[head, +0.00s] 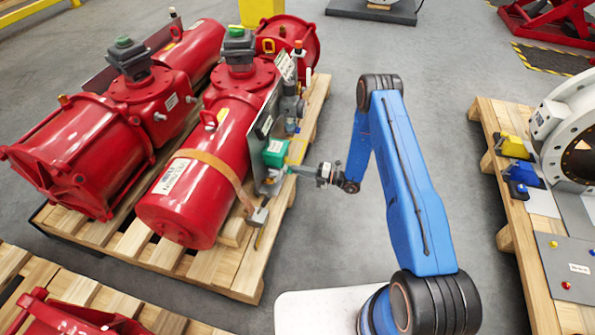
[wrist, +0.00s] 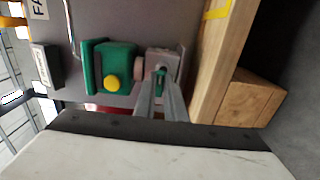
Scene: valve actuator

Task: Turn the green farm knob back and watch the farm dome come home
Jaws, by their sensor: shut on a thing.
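A green box with a round yellow front (wrist: 103,66) is fixed to a grey panel (wrist: 130,20) in the wrist view. Beside it, to the right, is a grey block (wrist: 165,62) with a small green knob (wrist: 160,76) on it. My gripper (wrist: 160,98) is shut on this green knob, its two grey fingers reaching up from below and hiding part of it. In the head view my gripper (head: 294,169) reaches left to the panel, just right of the green box (head: 275,152). Green-topped indicators (head: 236,32) stand on the red actuators; I cannot tell which is the farm dome.
Red actuator cylinders (head: 190,185) lie on a wooden pallet (head: 235,275) at left. Another pallet (head: 512,220) with a white flanged valve (head: 553,125) stands at right. Grey floor between them is clear around my blue arm. A wooden beam (wrist: 222,60) is close right of the knob.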

